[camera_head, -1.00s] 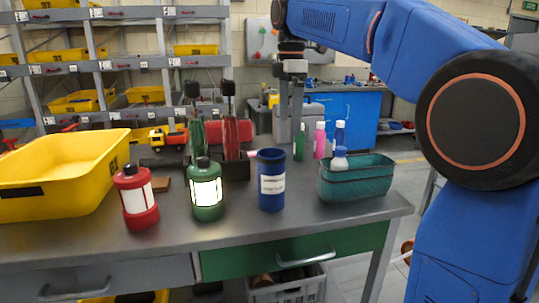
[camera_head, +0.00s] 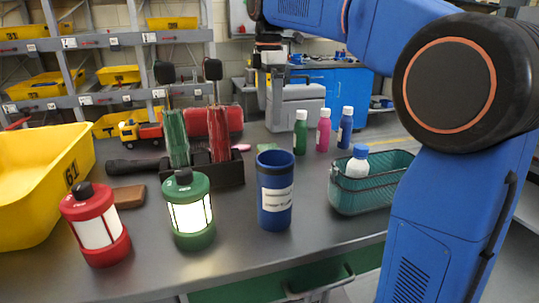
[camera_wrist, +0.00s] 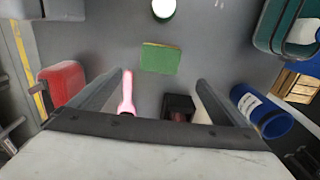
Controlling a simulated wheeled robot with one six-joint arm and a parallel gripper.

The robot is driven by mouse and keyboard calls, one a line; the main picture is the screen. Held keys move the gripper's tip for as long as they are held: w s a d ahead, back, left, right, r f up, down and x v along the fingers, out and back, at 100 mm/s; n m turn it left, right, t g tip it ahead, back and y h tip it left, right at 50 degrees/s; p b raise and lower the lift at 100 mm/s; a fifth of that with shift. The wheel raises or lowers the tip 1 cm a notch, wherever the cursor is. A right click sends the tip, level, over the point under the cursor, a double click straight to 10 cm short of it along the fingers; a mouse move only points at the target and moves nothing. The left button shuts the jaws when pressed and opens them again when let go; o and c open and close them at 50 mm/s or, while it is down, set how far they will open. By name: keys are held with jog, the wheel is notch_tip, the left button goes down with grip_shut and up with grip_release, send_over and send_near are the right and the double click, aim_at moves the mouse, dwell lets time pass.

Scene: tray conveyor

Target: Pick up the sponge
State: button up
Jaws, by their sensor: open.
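The sponge (camera_wrist: 160,58) is a flat green block with a thin yellowish edge. It lies on the grey table just beyond my fingertips in the wrist view. In the head view only a small green part of the sponge (camera_head: 267,147) shows behind the blue cup. My gripper (camera_wrist: 158,77) is open and empty, its two fingers spread on either side of the sponge's line. In the head view my gripper (camera_head: 274,122) hangs over the back of the table, above and behind the blue cup.
The blue cup (camera_head: 275,198) and black holder (camera_head: 224,174) stand near the sponge. A pink-handled thing (camera_wrist: 127,92) lies between my fingers' lines. Green (camera_head: 300,134), pink (camera_head: 323,132) and blue bottles (camera_head: 345,128) stand behind the teal basket (camera_head: 372,190). Bare table surrounds the sponge.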

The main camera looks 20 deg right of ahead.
aim_at(270, 145)
jog(key=f, duration=1.2)
jog(key=shift+d+f, duration=0.15)
jog(key=shift+d, duration=0.05)
jog(key=c, duration=1.2)
